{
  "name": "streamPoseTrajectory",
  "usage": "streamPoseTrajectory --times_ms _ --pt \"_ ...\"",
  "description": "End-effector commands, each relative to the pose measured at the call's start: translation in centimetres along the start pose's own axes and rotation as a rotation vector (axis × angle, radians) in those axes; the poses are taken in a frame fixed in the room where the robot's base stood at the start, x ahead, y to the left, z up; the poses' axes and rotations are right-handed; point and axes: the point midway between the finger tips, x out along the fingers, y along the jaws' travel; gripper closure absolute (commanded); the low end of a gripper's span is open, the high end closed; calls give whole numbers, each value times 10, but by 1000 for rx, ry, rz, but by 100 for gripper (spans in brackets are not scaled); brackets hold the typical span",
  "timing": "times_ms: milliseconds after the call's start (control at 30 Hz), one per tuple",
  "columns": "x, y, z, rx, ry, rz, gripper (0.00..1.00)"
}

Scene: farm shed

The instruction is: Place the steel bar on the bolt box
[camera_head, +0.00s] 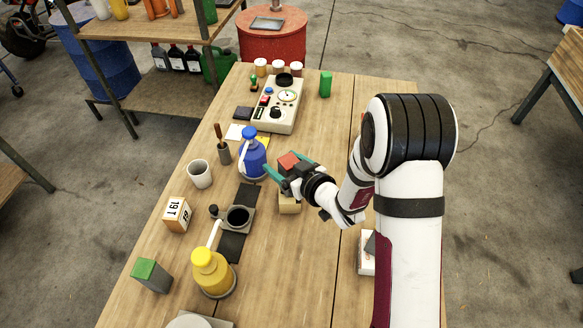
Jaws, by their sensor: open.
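My gripper (283,162) is open, with teal fingers, above the middle of the wooden table, just right of the blue pump bottle (252,158). A red-topped dark block shows at its wrist; I cannot tell if it is part of the gripper. A small tan box (289,205) stands below the gripper, partly hidden by it. A white box with red marks (366,264) lies by my arm, with a dark grey piece (371,243) on top, partly hidden. I cannot tell for sure which of these is the bolt box, or whether the grey piece is the steel bar.
Nearby stand a yellow pump bottle (212,272), a box marked "19 T" (176,213), a white cup (200,174), a green-topped block (151,275) and a grey holder with a black cup (239,217) between dark strips. A meter (278,106) stands at the back. The table's right middle looks clear.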

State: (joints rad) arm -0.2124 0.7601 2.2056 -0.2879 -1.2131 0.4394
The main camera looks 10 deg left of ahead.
Motion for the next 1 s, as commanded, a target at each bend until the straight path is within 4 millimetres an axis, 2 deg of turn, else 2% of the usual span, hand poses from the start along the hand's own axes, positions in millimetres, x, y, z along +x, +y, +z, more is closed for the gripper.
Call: streamPoseTrajectory --times_ms 400,533,733,767,867,933,967,1000 --pt "-95 1 0 3 0 4 20" --pt "-111 0 1 2 0 1 20" --pt "-116 2 1 3 -10 11 20" --pt "-118 7 1 6 -27 30 20" --pt "-134 42 6 52 -165 192 20" --pt "-166 72 13 142 -318 368 20" --pt "-185 80 17 199 -387 441 20" --pt "-212 83 22 287 -476 529 20"
